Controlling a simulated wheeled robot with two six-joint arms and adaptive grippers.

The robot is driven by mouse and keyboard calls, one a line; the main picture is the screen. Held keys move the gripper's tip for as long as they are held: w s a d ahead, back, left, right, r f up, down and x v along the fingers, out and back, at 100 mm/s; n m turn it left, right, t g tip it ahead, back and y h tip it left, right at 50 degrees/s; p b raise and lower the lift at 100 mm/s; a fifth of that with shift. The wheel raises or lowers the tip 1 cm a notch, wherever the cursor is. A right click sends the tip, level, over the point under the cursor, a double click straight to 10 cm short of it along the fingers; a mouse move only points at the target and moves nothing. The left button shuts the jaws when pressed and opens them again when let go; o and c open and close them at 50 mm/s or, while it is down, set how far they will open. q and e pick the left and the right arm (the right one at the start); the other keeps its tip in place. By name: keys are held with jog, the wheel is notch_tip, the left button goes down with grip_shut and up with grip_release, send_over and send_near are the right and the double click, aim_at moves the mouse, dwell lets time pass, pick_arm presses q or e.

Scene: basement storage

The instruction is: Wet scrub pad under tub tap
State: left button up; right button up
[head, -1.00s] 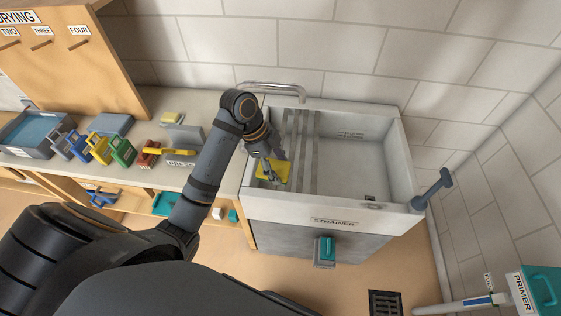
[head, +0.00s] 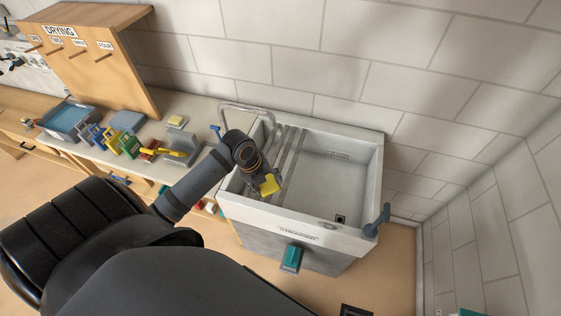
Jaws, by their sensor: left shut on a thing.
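The yellow scrub pad (head: 269,186) is in my left gripper (head: 256,187), over the left end of the white tub (head: 372,190). The gripper is shut on it; the wrist hides part of the fingers. The tub tap (head: 246,107) is a bent metal spout at the tub's back left, behind my left wrist. The pad is in front of the spout, nearer the front rim. I cannot tell whether water runs. My right gripper is not in view.
Grey bars (head: 290,150) cross the tub's left part. A blue-grey lever (head: 377,221) stands at its front right corner. A teal-and-grey item (head: 291,257) hangs on the tub's front. Left on the counter are several coloured clamps (head: 129,145) and a blue tray (head: 67,119).

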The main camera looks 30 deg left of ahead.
pick_arm(q)
jog(key=shift+s+a+r, duration=0.1)
jog(key=shift+a+f+b, duration=0.3)
jog(key=shift+a+f, duration=0.1)
jog(key=shift+a, duration=0.45)
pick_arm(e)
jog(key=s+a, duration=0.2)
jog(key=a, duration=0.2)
pick_arm(q)
jog(key=shift+w+f, duration=0.1)
jog(key=shift+w, duration=0.35)
jog(key=w+b, duration=0.3)
jog(key=w, duration=0.1)
jog(key=shift+a+f, duration=0.1)
jog(key=shift+f, duration=0.25)
jog(key=w+a+f+b, duration=0.1)
jog(key=w+a+b, duration=0.1)
jog(key=w+b, duration=0.3)
jog(key=w, duration=0.3)
jog(key=shift+w+a+f+b, duration=0.2)
jog(key=shift+w+f+b, duration=0.05)
jog(key=shift+b, duration=0.05)
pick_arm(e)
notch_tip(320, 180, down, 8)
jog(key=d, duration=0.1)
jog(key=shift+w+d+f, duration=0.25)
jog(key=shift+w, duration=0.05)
